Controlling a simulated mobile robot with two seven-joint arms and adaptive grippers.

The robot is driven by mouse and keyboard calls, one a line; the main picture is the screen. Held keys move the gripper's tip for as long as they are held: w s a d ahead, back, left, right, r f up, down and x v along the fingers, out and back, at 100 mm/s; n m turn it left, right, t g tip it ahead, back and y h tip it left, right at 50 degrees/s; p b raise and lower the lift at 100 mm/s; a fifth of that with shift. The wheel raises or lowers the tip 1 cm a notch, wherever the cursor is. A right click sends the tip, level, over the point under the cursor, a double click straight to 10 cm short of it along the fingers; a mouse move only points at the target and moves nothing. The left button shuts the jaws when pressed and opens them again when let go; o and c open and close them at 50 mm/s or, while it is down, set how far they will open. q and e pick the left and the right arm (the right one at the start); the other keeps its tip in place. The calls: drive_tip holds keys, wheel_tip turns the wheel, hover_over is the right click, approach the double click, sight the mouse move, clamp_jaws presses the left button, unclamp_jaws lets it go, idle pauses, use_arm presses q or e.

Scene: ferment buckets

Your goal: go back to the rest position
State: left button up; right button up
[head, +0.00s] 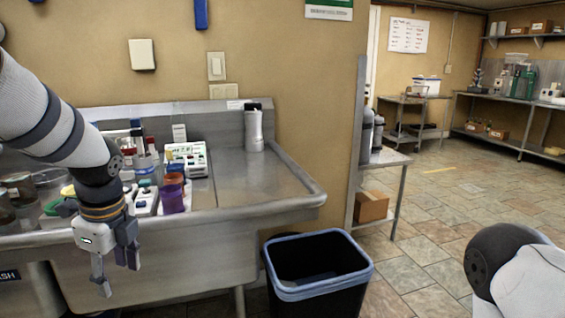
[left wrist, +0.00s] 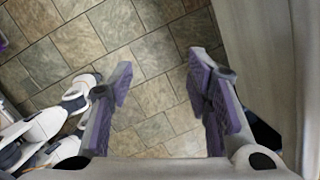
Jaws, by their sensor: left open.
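My left gripper (head: 119,275) hangs fingers down in front of the steel sink counter (head: 262,183), below its front edge. It is open and empty. In the left wrist view the two purple-padded fingers (left wrist: 165,95) stand apart with only floor tiles between them. My left arm comes in from the upper left and hides part of the counter. At the lower right of the head view a rounded dark and white part of my right arm (head: 522,268) shows, but its gripper is out of view.
A black bin (head: 318,300) with a blue-grey rim stands on the floor right of the gripper. On the counter are a purple cup (head: 172,199), a white box (head: 186,158) and a grey-white bottle (head: 254,130). A metal shelf (head: 385,158) stands farther right. Tiled floor is free beyond.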

use_arm(q)
drive_tip(key=s+d+f+n+g+h, duration=0.1)
drive_tip(key=s+d+f+n, duration=0.2)
drive_tip(key=f, duration=0.4)
drive_tip(key=s+d+f+n, duration=0.1)
drive_tip(key=s+f+n, duration=0.1)
drive_tip(key=s+f, duration=0.35)
drive_tip(key=s+d+f+n+g+h, duration=0.1)
drive_tip(key=s+d+f+n, duration=0.15)
drive_tip(key=f, duration=0.55)
drive_tip(key=s+f+n, duration=0.2)
drive_tip(key=s+n, duration=0.2)
drive_tip(key=s, duration=0.4)
drive_tip(key=s+f+n, duration=0.3)
drive_tip(key=s+n, duration=0.1)
drive_tip(key=s, duration=0.3)
drive_tip(key=s+d+f+n, duration=0.1)
drive_tip(key=s+n, duration=0.3)
drive_tip(key=s, duration=0.4)
drive_tip(key=shift+s+f+g, duration=0.3)
drive_tip(key=shift+f+g, duration=0.1)
drive_tip(key=shift+f, duration=0.3)
